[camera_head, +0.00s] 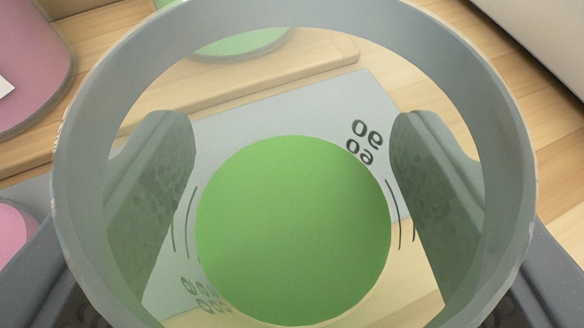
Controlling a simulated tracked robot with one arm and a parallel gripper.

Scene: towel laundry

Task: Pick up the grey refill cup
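The grey refill cup (508,120) fills most of the view, seen from above through its wide, round, open rim. Its walls look see-through and tint what lies behind them. A flat green disc (293,230) shows in the middle, at or below the cup's bottom; I cannot tell which. My gripper (293,200) has one finger on each side of the cup. The contact itself and the cup's height above the surface are hard to see.
A pale grey mat with dark markings (225,145) lies behind the cup on a wooden surface (445,60). A pink container (30,60) stands at upper left. Another pink thing (14,240) shows at the left edge. A green round thing (243,42) is at the top.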

